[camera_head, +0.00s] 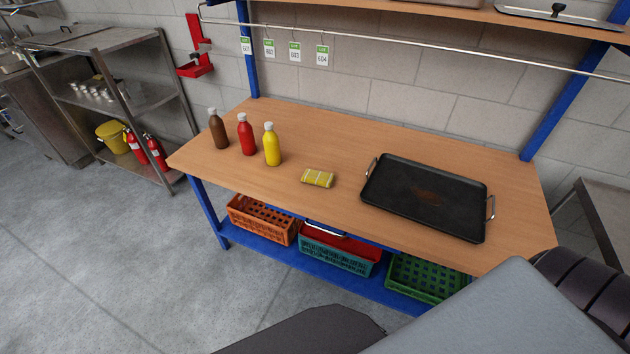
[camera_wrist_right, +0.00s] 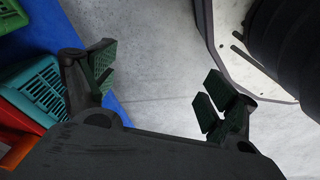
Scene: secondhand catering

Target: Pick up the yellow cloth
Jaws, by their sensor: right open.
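The yellow cloth (camera_head: 318,178) lies folded on the wooden table (camera_head: 330,222), right of the yellow bottle and left of the black griddle pan. It has a pale striped pattern. My right gripper (camera_wrist_right: 158,85) shows in the right wrist view with its fingers wide apart and nothing between them, over the grey floor. The lower crates and blue shelf are at the left of that view; the cloth is not in it. In the head view no gripper shows, and a large part of my arm fills the bottom right. My left gripper is out of view.
Brown (camera_head: 217,128), red (camera_head: 246,134) and yellow (camera_head: 271,145) bottles stand left of the cloth. The black griddle pan (camera_head: 424,197) with metal handles takes up the right side. Orange (camera_head: 262,221), teal (camera_head: 336,256) and green (camera_head: 425,280) crates sit below. A metal rail (camera_head: 400,45) runs above the table.

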